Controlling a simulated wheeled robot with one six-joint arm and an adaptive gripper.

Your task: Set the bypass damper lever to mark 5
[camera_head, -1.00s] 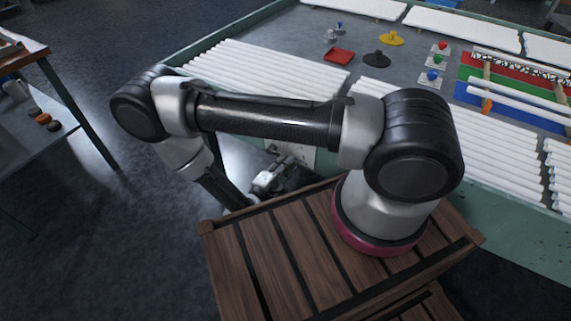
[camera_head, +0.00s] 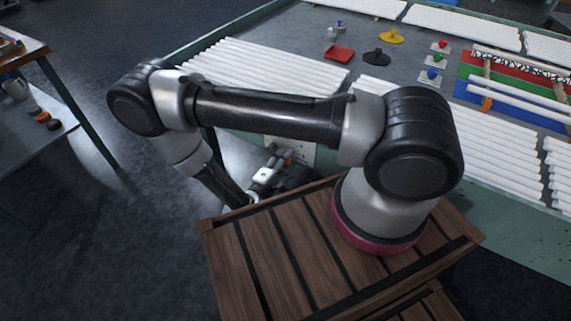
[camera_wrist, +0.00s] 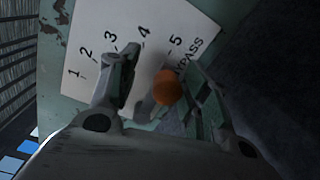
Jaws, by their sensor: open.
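The bypass damper plate (camera_wrist: 110,22) is a white panel with marks 1 to 5 and the word BYPASS, filling the upper part of the wrist view. The lever's orange knob (camera_wrist: 167,88) shows in front of the plate, nearest mark 5 and the BYPASS lettering. The lever's arm is mostly hidden. My gripper (camera_wrist: 168,78) is open, with one finger on each side of the knob in the picture. I cannot tell whether either finger touches it. In the head view my gripper (camera_head: 277,165) is low at the table's near side, in front of the pale plate (camera_head: 302,150).
The green-edged table (camera_head: 520,228) carries rows of white tubes (camera_head: 265,68), a red block (camera_head: 340,54) and black and yellow pieces. A side bench (camera_head: 35,125) stands at the left. Dark open floor (camera_head: 90,230) lies between.

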